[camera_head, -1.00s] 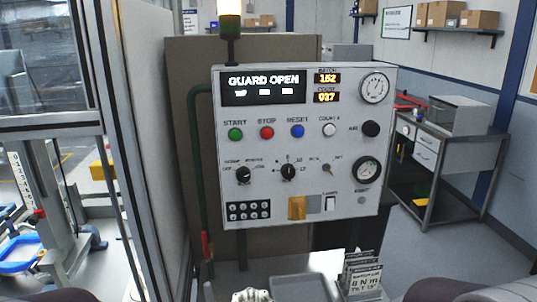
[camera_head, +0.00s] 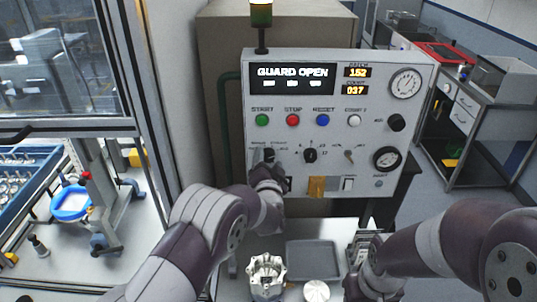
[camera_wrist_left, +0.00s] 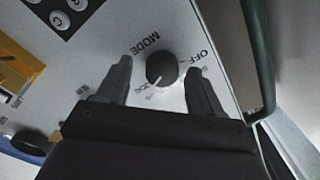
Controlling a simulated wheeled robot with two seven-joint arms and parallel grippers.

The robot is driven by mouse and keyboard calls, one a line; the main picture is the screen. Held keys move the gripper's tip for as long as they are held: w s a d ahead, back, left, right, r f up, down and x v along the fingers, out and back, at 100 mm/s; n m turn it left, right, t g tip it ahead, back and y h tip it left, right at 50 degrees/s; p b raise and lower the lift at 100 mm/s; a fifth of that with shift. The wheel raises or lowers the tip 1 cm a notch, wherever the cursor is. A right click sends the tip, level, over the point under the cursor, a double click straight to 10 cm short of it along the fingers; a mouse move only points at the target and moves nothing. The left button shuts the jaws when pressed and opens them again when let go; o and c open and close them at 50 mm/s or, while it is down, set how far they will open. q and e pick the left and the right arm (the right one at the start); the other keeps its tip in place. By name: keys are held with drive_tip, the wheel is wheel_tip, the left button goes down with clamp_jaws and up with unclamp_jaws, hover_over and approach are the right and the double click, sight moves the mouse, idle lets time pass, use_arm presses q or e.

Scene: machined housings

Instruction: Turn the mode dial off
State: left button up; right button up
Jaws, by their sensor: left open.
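The mode dial is a round black knob on the grey control panel (camera_head: 345,115). In the left wrist view the mode dial (camera_wrist_left: 161,68) has a white pointer line aimed down-left in the picture, away from the word OFF at its right. My left gripper (camera_wrist_left: 159,66) is open, with one finger on each side of the dial; gaps show between the fingers and the knob. In the head view the left gripper (camera_head: 267,166) is at the panel's lower left and partly covers the dial (camera_head: 268,154). My right arm is low at the right; its fingers cannot be made out.
A second black selector (camera_head: 310,155) and a small toggle (camera_head: 349,156) sit right of the dial. A grey tray (camera_head: 312,261), a metal housing (camera_head: 267,276) and a round metal part (camera_head: 316,291) lie below the panel. A green pipe (camera_wrist_left: 259,60) runs close by the panel edge.

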use_arm(q)
drive_tip(key=shift+a+r, duration=0.15)
drive_tip(key=shift+a, duration=0.1)
drive_tip(key=shift+w+d, duration=0.1)
drive_tip(key=shift+c, duration=0.3)
drive_tip(key=shift+w, duration=0.1)
drive_tip(key=c, duration=0.5)
drive_tip(key=shift+f, duration=0.2)
drive_tip(key=c, duration=0.5)
drive_tip(key=shift+f+n+b, duration=0.2)
drive_tip(key=shift+n+b, duration=0.2)
drive_tip(key=shift+b, duration=0.4)
drive_tip(key=n+b, duration=0.3)
drive_tip(key=b, duration=0.2)
drive_tip(key=n+b, duration=0.2)
drive_tip(key=b, duration=0.1)
drive_tip(key=shift+f+n, duration=0.3)
drive_tip(key=n+b, duration=0.8)
drive_tip(key=b, duration=0.1)
drive_tip(key=shift+d+r, duration=0.1)
drive_tip(key=shift+d, duration=0.05)
drive_tip(key=n+b, duration=0.5)
drive_tip(key=n, duration=0.1)
drive_tip(key=shift+n, duration=0.3)
drive_tip(key=n+b, duration=0.2)
drive_tip(key=n, duration=0.1)
drive_tip(key=shift+r, duration=0.1)
drive_tip(key=shift+r+n+b, duration=0.1)
drive_tip(key=shift+n+b, duration=0.45)
drive_tip(key=shift+n, duration=0.85)
